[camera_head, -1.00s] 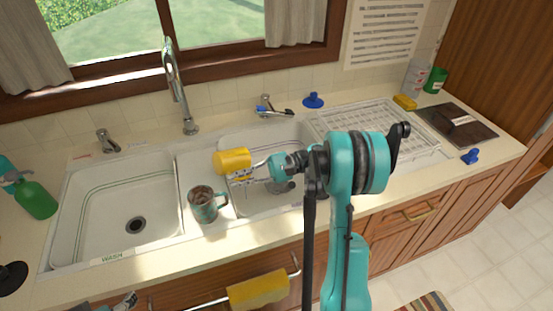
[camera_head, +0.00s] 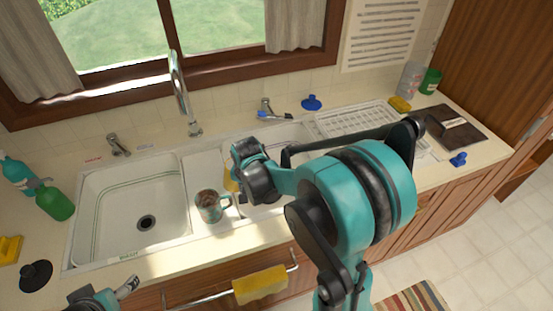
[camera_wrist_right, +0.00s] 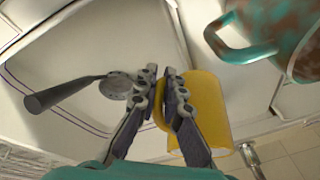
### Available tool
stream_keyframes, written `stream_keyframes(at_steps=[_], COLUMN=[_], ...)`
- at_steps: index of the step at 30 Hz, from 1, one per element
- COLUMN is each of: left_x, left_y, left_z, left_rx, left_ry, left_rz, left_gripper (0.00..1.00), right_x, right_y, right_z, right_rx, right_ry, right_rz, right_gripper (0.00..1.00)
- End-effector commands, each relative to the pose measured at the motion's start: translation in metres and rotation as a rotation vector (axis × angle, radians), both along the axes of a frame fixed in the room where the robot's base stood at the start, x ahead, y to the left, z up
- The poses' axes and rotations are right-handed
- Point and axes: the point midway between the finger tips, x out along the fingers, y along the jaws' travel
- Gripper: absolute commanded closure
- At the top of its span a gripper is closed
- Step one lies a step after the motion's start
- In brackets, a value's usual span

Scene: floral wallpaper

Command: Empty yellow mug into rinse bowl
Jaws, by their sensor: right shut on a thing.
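The yellow mug (camera_head: 230,180) is mostly hidden behind my right arm in the head view. The right wrist view shows its yellow side (camera_wrist_right: 212,115). My right gripper (camera_wrist_right: 165,85) is shut on the mug's handle side and holds it over or near the rinse bowl (camera_wrist_right: 150,35), the right-hand sink basin. The mug's mouth and contents are hidden, so I cannot tell its exact tilt. My left gripper (camera_head: 130,286) is at the lower left by the counter's front edge, too small to read.
A teal and brown mug (camera_head: 210,207) stands on the divider between the basins, close to the yellow mug. The wash basin (camera_head: 105,200) is empty. A faucet (camera_head: 183,95) stands behind. A grey round piece with a dark handle (camera_wrist_right: 60,95) is in the rinse bowl.

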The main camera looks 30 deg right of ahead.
Motion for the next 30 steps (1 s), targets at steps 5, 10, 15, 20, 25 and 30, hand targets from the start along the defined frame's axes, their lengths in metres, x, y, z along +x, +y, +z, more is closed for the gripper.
stream_keyframes(at_steps=[5,10,15,20,25,30], left_x=[0.0,0.0,0.0,0.0,0.0,0.0], left_y=[0.0,0.0,0.0,0.0,0.0,0.0], left_z=[-0.013,-0.013,-0.012,-0.006,0.01,0.024], left_rx=[0.0,0.0,0.0,0.0,0.0,0.0], left_ry=[0.0,0.0,0.0,0.0,0.0,0.0], left_rz=[0.0,0.0,0.0,0.0,0.0,0.0], left_gripper=[0.19,0.19,0.19,0.19,0.19,0.19], right_x=[0.0,0.0,0.0,0.0,0.0,0.0], right_y=[0.011,0.009,0.009,0.009,0.009,0.009], right_z=[-0.007,-0.005,-0.004,0.004,0.023,0.041], right_rx=[-0.193,-0.234,-0.232,-0.232,-0.232,-0.231], right_ry=[-0.005,-0.006,-0.005,-0.004,-0.004,-0.004], right_rz=[0.005,-0.002,-0.004,-0.004,-0.004,-0.004], right_gripper=[1.0,1.0,1.0,1.0,1.0,1.0])
